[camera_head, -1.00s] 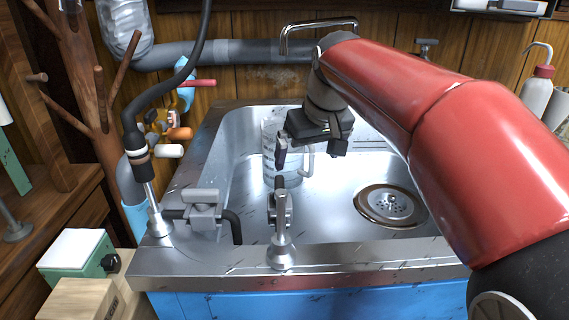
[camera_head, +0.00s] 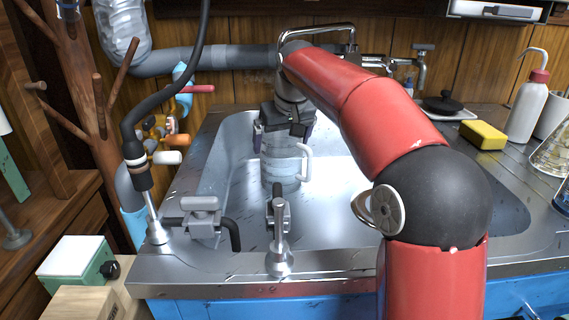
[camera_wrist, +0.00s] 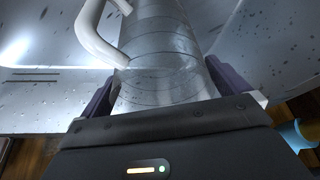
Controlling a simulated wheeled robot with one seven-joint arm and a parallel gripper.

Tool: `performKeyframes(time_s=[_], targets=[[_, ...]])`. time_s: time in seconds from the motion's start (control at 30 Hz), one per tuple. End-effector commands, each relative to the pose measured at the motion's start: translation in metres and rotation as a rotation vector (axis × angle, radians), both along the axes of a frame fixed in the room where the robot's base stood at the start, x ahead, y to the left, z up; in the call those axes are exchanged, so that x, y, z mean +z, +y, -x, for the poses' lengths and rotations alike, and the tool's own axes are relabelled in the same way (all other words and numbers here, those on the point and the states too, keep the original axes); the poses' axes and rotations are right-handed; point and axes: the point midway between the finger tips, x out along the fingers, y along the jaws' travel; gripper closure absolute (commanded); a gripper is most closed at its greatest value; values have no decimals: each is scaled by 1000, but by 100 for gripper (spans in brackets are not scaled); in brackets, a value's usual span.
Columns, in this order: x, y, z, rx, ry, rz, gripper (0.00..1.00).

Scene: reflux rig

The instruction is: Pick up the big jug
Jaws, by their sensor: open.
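The big jug (camera_head: 281,160) is clear, with ring markings and a pale handle on its right side. It stands upright in the metal sink. My gripper (camera_head: 285,138) is at the top of the jug in the head view, its fingers on the jug's left and right sides. In the wrist view the jug (camera_wrist: 160,75) lies between the two dark purple fingers of my gripper (camera_wrist: 168,95), with the handle at the upper left. The jaws are open around it. I cannot tell whether either finger touches the glass. The jug's rim is hidden by my gripper.
The sink's front rim (camera_head: 330,262) carries metal taps, one (camera_head: 279,235) in front of the jug. A yellow sponge (camera_head: 483,135) and a wash bottle (camera_head: 527,105) stand on the right counter. The sink floor right of the jug is clear.

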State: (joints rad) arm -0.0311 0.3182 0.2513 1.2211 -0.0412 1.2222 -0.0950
Motion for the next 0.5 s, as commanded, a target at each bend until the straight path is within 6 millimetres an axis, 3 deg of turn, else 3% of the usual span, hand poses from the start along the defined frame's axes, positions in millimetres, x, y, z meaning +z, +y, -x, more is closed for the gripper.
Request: performKeyframes(time_s=[0.1,0.37,0.5], targets=[[-11,1,-4,0,-1,0,0],[-13,2,-4,0,-2,-1,0],[-13,2,-4,0,-2,-1,17]])
